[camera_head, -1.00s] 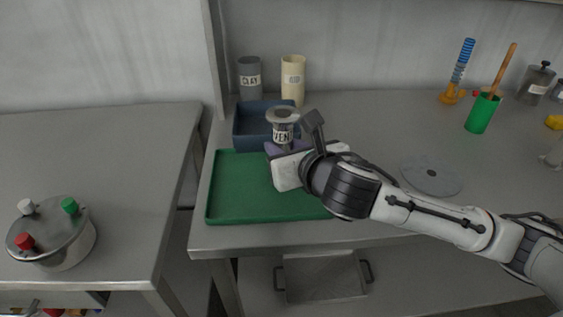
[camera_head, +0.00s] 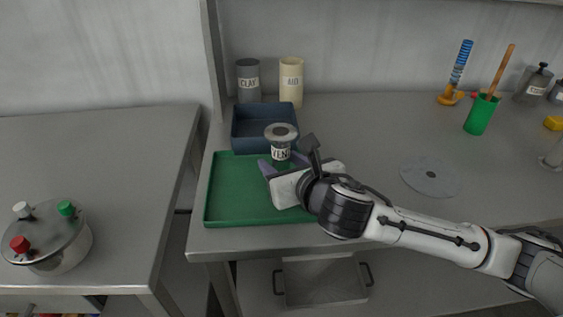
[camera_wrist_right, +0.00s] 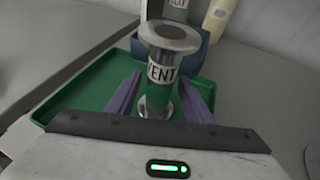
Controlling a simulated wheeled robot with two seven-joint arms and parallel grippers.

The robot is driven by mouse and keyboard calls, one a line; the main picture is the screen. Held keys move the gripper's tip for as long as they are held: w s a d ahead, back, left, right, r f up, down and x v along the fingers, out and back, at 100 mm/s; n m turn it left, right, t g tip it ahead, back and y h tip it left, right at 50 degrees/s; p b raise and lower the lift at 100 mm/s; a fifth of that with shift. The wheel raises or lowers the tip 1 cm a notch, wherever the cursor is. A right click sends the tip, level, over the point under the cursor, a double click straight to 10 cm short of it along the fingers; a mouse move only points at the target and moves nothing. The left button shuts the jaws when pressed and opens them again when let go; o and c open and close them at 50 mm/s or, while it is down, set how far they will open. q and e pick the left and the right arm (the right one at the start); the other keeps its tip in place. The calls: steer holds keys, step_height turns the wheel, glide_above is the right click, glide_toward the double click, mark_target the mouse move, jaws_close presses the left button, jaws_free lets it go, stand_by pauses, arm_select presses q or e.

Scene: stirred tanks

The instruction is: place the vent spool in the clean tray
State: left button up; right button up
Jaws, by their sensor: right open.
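The vent spool (camera_head: 281,152) is a metal spool with wide flanges and a white label. It looks upright over the far part of the green tray (camera_head: 228,190), with its foot seemingly on the tray floor. In the right wrist view, the spool (camera_wrist_right: 160,72) stands between the purple fingers of my right gripper (camera_head: 283,164), with a gap visible on both sides. My right gripper is open around its lower part. In the head view, the gripper partly hides the spool's foot. No label shows which tray is clean. My left gripper is out of view.
A blue tray (camera_head: 235,132) sits directly behind the green tray. A grey canister (camera_head: 248,92) and a cream one (camera_head: 291,88) stand behind it. A grey disc (camera_head: 431,177) lies to the right. A green cup (camera_head: 481,113) stands farther right. A lidded pot (camera_head: 60,250) stands on the left table.

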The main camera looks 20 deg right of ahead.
steer(key=shift+r, duration=0.15)
steer(key=shift+s+r, duration=0.15)
steer(key=shift+s, duration=0.15)
steer(key=v, duration=0.7)
steer(key=shift+s+r, duration=0.15)
steer(key=shift+s, duration=0.1)
steer(key=p+v, duration=0.3)
steer(key=p, duration=0.2)
steer(key=shift+s+r, duration=0.2)
steer(key=shift+s, duration=0.15)
steer(key=shift+f, duration=0.1)
